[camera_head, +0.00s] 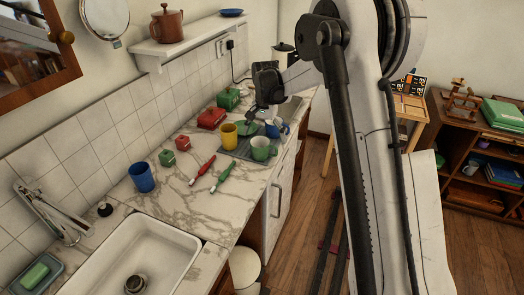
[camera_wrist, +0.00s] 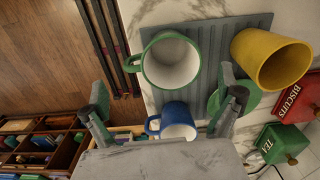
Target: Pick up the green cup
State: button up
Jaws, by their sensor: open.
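The green cup (camera_head: 262,150), with a white inside, stands on a grey ribbed drying mat (camera_head: 236,150) on the marble counter. In the wrist view the green cup (camera_wrist: 146,69) is in the upper middle, its open top towards the camera and its handle at lower left. My gripper (camera_wrist: 170,96) is open and empty, its fingers spread on either side, with the cup just beyond the tips. In the head view my gripper (camera_head: 262,118) hangs over the far side of the mat, behind the cup.
A blue cup (camera_wrist: 176,115) sits close to the green cup, low between my fingers. A green dish (camera_wrist: 248,102) lies behind my right finger. A yellow cup (camera_head: 228,136), red tin (camera_head: 211,118) and green tin (camera_head: 228,98) stand near the wall. The sink (camera_head: 140,262) is in front.

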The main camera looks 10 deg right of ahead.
aim_at(264, 148)
jog(key=shift+s+a+f+p, duration=0.1)
jog(key=shift+s+f+p, duration=0.05)
jog(key=shift+f, duration=1.3)
jog(key=shift+s+f+p, duration=0.1)
jog(key=shift+f+p, duration=0.05)
jog(key=shift+f, duration=1.3)
jog(key=c, duration=1.1)
jog(key=shift+o, duration=0.2)
